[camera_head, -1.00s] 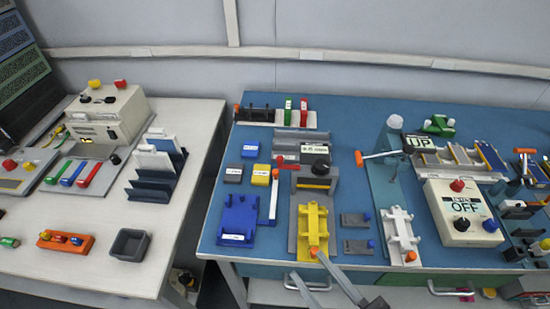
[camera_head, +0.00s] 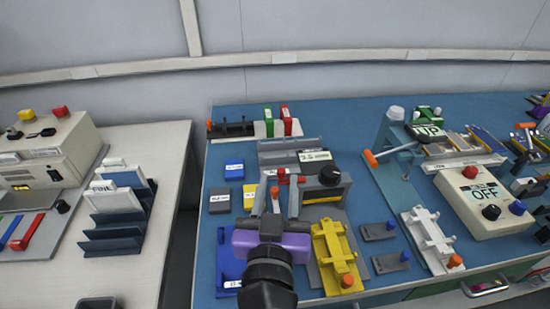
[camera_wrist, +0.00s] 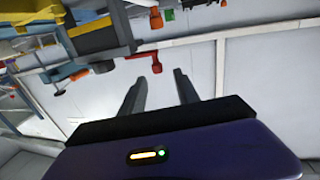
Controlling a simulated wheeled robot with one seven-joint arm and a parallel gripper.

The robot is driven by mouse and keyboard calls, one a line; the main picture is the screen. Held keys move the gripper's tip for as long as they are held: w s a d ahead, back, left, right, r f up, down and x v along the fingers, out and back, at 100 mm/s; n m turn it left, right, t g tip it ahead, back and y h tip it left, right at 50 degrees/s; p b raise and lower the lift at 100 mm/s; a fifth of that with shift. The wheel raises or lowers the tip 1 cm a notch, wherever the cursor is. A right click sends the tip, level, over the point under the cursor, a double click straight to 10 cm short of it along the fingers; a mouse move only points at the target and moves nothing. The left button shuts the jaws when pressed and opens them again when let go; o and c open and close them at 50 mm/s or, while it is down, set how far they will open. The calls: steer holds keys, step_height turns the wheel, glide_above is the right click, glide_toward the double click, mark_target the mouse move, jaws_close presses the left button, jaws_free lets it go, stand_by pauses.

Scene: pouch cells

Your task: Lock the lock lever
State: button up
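A small red lever (camera_head: 282,174) sits at the left end of the grey and yellow press-like device (camera_head: 325,192); I take it for the lock lever, though no label says so. In the wrist view its red knob (camera_wrist: 156,67) shows just beyond and between my fingertips. My gripper (camera_head: 278,183), with a purple body, points toward the device from the front. Its two fingers stand apart with nothing between them, and it also shows open in the wrist view (camera_wrist: 159,76). The head view does not settle whether a finger touches the lever. The gripper hides part of the blue tray (camera_head: 229,268).
A yellow fixture (camera_head: 333,255) with an orange knob stands right of my gripper. A black knob (camera_head: 330,175) tops the device. A lever with an orange handle (camera_head: 371,159), a white fixture (camera_head: 430,240) and an OFF box (camera_head: 480,200) stand farther right. Small blue and grey blocks lie left.

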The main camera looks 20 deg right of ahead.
steer(key=shift+w+d+f, duration=0.1)
steer(key=shift+d, duration=0.1)
steer(key=p+x, duration=0.1)
steer(key=x, duration=0.6)
steer(key=shift+w, duration=0.2)
steer(key=shift+d, duration=0.1)
steer(key=shift+c, duration=0.2)
jaws_close()
